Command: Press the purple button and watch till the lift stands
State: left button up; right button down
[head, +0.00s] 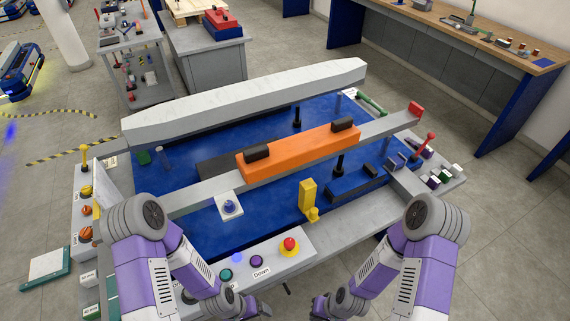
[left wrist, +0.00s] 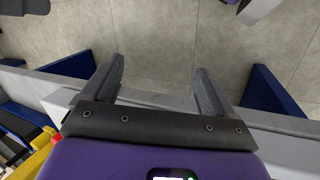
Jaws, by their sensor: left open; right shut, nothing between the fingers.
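The purple button (head: 257,261) sits on a light grey control panel (head: 262,277) at the bottom middle of the head view, next to a label reading "Down". A green button (head: 226,275) is to its left and a red knob on yellow (head: 290,245) to its right. My left gripper (left wrist: 157,92) is open and empty in the left wrist view, over bare floor and a grey edge. My right gripper (head: 319,306) is shut and empty, low in the head view, to the right of the panel and apart from the button. The lift has a blue deck (head: 215,238).
An orange block (head: 300,152) sits on a grey bar across the deck, and a long pale beam (head: 250,98) lies behind it. A yellow post (head: 307,194) stands nearer. A red lever (head: 426,142) is at the right. Open floor lies at the right.

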pick_arm(q)
grip_shut()
dwell(0.3)
dwell(1.1)
